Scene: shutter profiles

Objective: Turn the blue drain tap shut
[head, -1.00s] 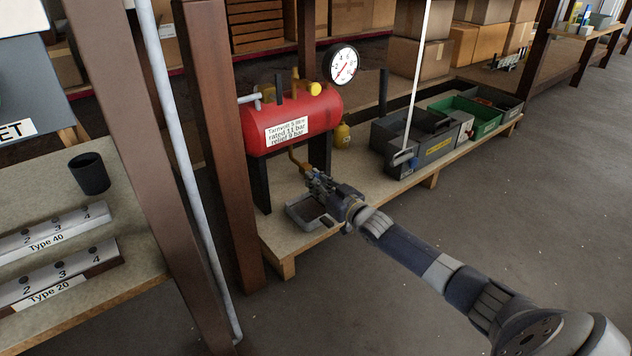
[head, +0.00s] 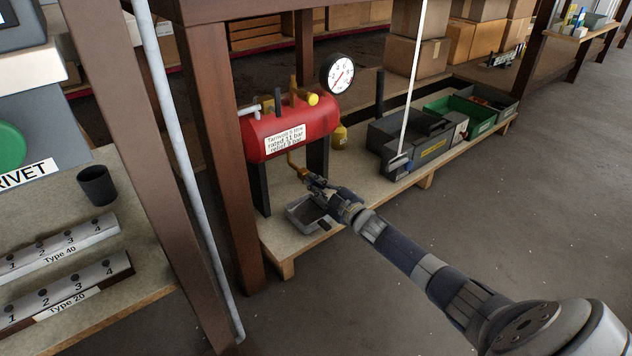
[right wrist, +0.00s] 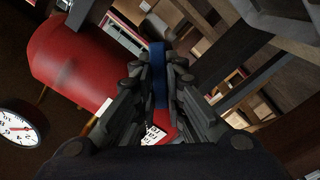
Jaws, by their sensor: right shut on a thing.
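The red tank (head: 322,124) stands on dark legs on the low wooden shelf, with a brass drain pipe (head: 294,168) bending down from its underside. My right gripper (head: 311,181) is at the lower end of this pipe, above a grey tray. In the right wrist view the blue tap handle (right wrist: 158,62) runs between the two fingers of my right gripper (right wrist: 160,78), which is shut on it. The fingers and the dark wrist hide part of the handle. In the head view the handle is too small to tell apart. My left gripper is not in view.
A grey drip tray (head: 296,221) sits under the pipe. A pressure gauge (head: 341,73) stands by the tank. A wooden post (head: 222,170) rises left of the tank. The floor at right is clear.

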